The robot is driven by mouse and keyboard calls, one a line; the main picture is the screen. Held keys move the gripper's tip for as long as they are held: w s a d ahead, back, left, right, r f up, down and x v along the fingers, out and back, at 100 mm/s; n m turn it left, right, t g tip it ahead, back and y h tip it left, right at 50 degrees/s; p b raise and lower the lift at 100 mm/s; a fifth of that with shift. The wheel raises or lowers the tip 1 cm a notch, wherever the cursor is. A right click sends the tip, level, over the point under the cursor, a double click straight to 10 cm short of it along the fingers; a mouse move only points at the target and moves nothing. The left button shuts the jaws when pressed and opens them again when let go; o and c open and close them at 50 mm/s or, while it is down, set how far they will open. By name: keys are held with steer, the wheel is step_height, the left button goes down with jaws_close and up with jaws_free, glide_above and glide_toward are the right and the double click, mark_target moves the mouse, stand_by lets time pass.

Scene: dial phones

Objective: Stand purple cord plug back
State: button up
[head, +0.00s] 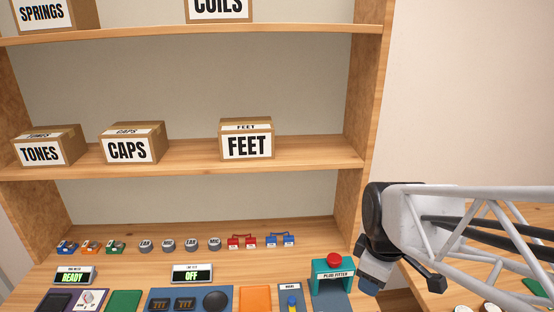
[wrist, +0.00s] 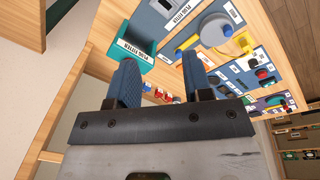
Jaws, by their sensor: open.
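I cannot make out a purple cord plug in either view. My gripper (head: 372,277) hangs at the right, beside the teal plug fitter (head: 332,266) with its red button. In the wrist view its two blue fingers (wrist: 158,78) stand apart with nothing seen between them. The plug fitter (wrist: 113,60) also shows there, beyond the left finger. A purple panel (head: 97,300) lies at the lower left of the bench in the head view.
Sets of small coloured parts, grey caps (head: 168,245), red blocks (head: 242,241) and blue blocks (head: 280,240), line the bench's back. Displays read READY (head: 74,277) and OFF (head: 192,274). A yellow cord (wrist: 190,42) curves by a round grey part. Labelled boxes (head: 247,145) stand on shelves above.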

steer(key=s+a+r+m+t, duration=0.1)
steer(key=s+a+r+m, duration=0.3)
steer(key=m, duration=0.6)
steer(key=shift+s+r, duration=0.8)
steer(key=shift+r, duration=0.05)
stand_by(0.4)
